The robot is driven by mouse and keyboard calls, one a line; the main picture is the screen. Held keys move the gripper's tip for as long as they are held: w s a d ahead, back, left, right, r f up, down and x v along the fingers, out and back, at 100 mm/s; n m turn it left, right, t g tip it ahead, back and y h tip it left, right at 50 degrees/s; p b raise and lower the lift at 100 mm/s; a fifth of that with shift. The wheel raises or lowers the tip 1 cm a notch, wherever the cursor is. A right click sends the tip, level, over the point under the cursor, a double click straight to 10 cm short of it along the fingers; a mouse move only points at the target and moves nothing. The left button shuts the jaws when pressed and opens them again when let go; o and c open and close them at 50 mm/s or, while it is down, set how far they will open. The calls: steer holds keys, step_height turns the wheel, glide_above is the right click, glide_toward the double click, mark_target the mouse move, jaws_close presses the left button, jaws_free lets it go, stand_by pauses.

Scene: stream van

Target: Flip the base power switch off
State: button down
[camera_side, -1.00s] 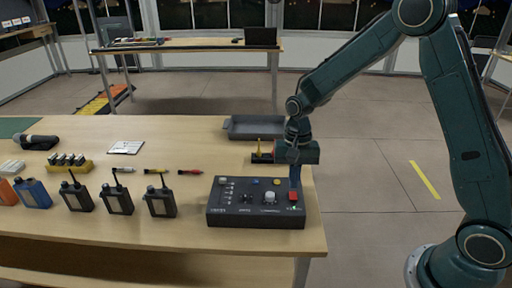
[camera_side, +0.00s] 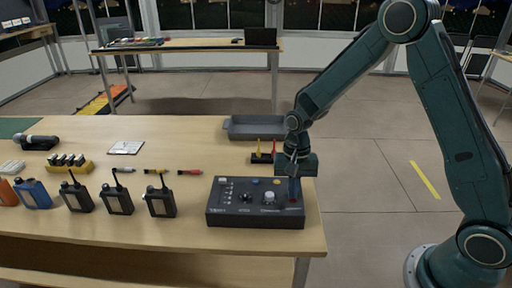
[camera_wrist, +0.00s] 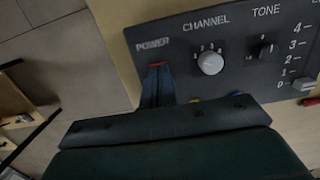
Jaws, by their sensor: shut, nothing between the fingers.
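The dark base unit (camera_side: 240,217) sits near the front right corner of the wooden table. Its panel also shows in the wrist view (camera_wrist: 235,90), with POWER, CHANNEL and TONE labels. My gripper (camera_side: 294,202) points down at the panel's right end. In the wrist view my gripper (camera_wrist: 157,76) is shut, with its fingertips at the power switch (camera_wrist: 157,65) just below the POWER label. Only a thin red strip of the switch shows; the fingers cover the rest, so its position and contact cannot be told.
A white channel knob (camera_wrist: 210,62) and a black tone knob (camera_wrist: 266,50) are beside the switch. Several radios (camera_side: 118,200) stand to the left. A grey tray (camera_side: 255,128) and a small holder with yellow and red sticks (camera_side: 260,158) are behind the unit.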

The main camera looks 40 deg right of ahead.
steer(key=shift+s+a+f, duration=0.1)
steer(key=shift+s+f, duration=0.05)
steer(key=shift+f, duration=0.35)
steer(key=shift+w+d+r, duration=0.15)
steer(key=shift+w+d, duration=0.4)
steer(key=shift+d, duration=0.1)
steer(key=shift+r, duration=0.15)
steer(key=shift+w+d+r, duration=0.1)
steer(key=shift+r, duration=0.1)
step_height(320, 180, up, 14)
steer(key=shift+w+d, duration=0.25)
steer(key=shift+w, duration=0.2)
